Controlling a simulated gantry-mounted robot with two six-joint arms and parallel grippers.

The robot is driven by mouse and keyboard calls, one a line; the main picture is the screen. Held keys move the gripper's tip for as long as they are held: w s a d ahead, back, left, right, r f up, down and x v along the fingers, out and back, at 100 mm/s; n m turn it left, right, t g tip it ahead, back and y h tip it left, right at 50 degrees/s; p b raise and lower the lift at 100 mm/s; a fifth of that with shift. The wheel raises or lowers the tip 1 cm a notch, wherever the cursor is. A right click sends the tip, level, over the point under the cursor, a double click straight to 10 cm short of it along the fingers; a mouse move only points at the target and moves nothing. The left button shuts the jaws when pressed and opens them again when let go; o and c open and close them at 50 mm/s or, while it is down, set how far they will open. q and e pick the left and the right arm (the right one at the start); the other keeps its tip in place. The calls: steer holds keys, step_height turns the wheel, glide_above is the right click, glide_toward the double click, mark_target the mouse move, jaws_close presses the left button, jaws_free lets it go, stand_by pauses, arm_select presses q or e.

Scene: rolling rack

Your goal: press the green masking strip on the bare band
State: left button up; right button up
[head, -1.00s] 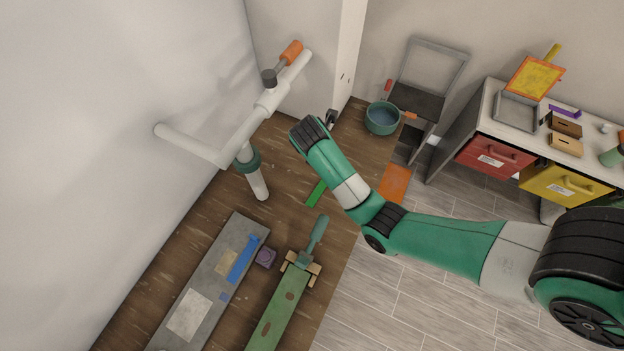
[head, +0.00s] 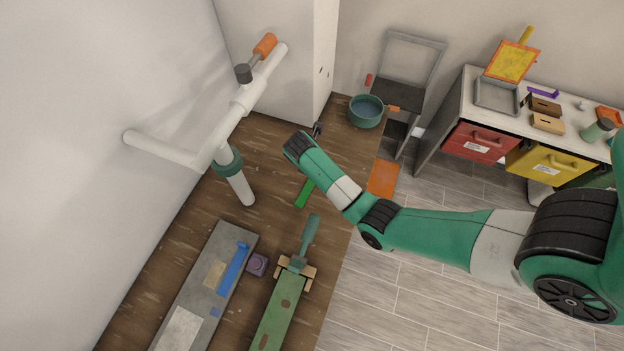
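A bright green strip (head: 305,194) lies on the brown wooden floor, just below my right forearm in the picture; I take it for the masking strip. My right arm comes in from the right, and its wrist is over the wooden floor. A small dark part of my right gripper (head: 318,129) shows behind the wrist; its fingers are hidden, so I cannot tell whether it holds anything. My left gripper is out of view. I cannot make out for sure which surface is the bare band. A grey board (head: 234,240) carries a blue strip (head: 233,270) and pale patches.
White pipes (head: 165,149) with a green collar (head: 228,162) stand out at the left wall. A green board (head: 275,320) with a trowel-like tool (head: 309,236) lies at the bottom. A teal bowl (head: 366,111), a chair (head: 400,95) and a drawer cabinet (head: 452,110) stand farther back.

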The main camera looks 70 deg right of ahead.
steer(key=shift+d+f, duration=0.15)
steer(key=shift+f, duration=0.2)
jaws_close()
stand_by(0.3)
